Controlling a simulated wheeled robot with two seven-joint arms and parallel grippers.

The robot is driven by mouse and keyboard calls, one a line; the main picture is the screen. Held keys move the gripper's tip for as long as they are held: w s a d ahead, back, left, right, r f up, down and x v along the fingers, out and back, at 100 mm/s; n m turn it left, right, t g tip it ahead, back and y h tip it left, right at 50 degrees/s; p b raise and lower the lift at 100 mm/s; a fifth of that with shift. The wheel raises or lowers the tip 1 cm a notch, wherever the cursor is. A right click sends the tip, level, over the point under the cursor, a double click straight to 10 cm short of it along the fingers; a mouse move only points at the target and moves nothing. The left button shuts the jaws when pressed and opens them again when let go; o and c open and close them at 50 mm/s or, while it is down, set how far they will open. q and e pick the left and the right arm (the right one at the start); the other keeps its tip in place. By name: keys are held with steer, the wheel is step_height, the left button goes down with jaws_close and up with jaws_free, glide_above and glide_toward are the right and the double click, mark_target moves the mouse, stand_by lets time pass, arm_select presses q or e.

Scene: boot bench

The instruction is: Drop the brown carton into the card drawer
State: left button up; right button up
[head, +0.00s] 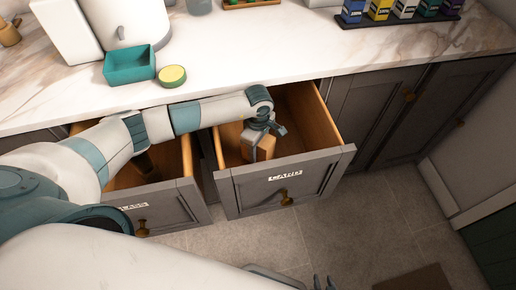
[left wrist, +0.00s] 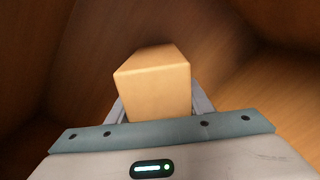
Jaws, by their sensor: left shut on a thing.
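The brown carton (head: 265,152) is a tan box inside the right-hand open drawer (head: 286,172). That drawer has a grey front with a white label, too small to read surely, and wooden inner walls. My left gripper (head: 262,138) reaches down into this drawer and is shut on the carton. In the left wrist view the carton (left wrist: 155,82) sits between the fingers, with wooden walls around it. I cannot tell whether the carton touches the drawer floor.
Another open drawer (head: 165,208) stands to the left, partly under my left arm. The marble counter (head: 260,60) above holds a teal tray (head: 130,66), a round green-rimmed thing (head: 172,76) and a rack of coloured boxes (head: 400,14). Closed cabinets are at right.

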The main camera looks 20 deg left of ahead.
arm_select(q)
steer(key=shift+f, duration=0.2)
arm_select(e)
steer(key=shift+w+a, duration=0.1)
steer(key=shift+w, duration=0.1)
arm_select(q)
steer(key=shift+f+b, duration=0.1)
steer(key=shift+b, duration=0.2)
steer(key=o, duration=1)
arm_select(e)
steer(key=shift+s+r, duration=0.1)
steer(key=shift+s, duration=0.1)
